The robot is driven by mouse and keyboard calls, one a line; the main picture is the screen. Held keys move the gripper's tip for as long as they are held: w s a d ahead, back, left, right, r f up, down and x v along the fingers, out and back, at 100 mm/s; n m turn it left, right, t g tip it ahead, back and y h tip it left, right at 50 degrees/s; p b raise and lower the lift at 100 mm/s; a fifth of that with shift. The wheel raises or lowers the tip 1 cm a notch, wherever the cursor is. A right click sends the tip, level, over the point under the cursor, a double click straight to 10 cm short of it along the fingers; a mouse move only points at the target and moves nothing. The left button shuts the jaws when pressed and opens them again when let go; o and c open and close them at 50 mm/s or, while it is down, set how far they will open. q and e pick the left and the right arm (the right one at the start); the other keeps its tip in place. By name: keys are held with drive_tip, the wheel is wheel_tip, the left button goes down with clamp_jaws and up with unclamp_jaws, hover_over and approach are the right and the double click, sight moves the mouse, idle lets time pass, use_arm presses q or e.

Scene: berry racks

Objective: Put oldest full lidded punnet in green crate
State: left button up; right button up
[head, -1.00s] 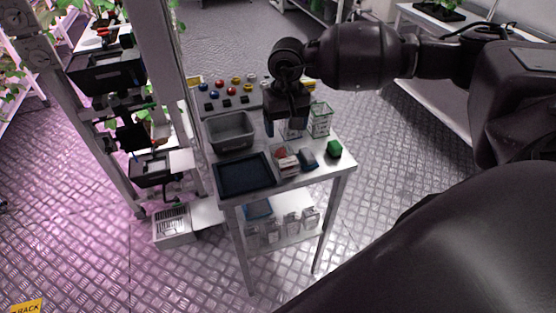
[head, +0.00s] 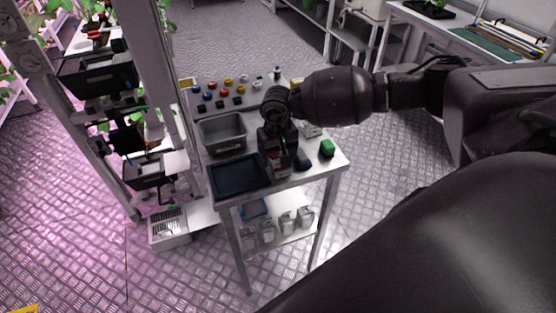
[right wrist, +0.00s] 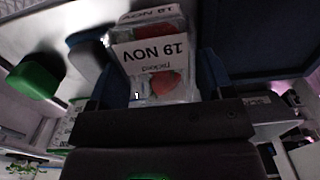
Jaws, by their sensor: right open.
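A clear punnet (right wrist: 155,50) with red berries inside and a white label reading "picked 19 NOV", upside down, is in the right wrist view. My right gripper (right wrist: 161,78) is open, with one finger on each side of it; I cannot tell if they touch it. In the head view my right gripper (head: 280,166) is low over the front of the table, largely hiding the punnet. The lid is hard to make out. I cannot identify a green crate. My left gripper is not in view.
A grey bin (head: 222,148) and a dark blue tray (head: 238,177) stand left of my gripper on the table. A green block (head: 327,148) and a dark object (head: 303,163) are to its right. Several coloured knobs line the back. A rack post is at the left.

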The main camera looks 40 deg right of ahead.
drive_tip(key=shift+f, duration=0.1)
drive_tip(key=c, duration=0.8)
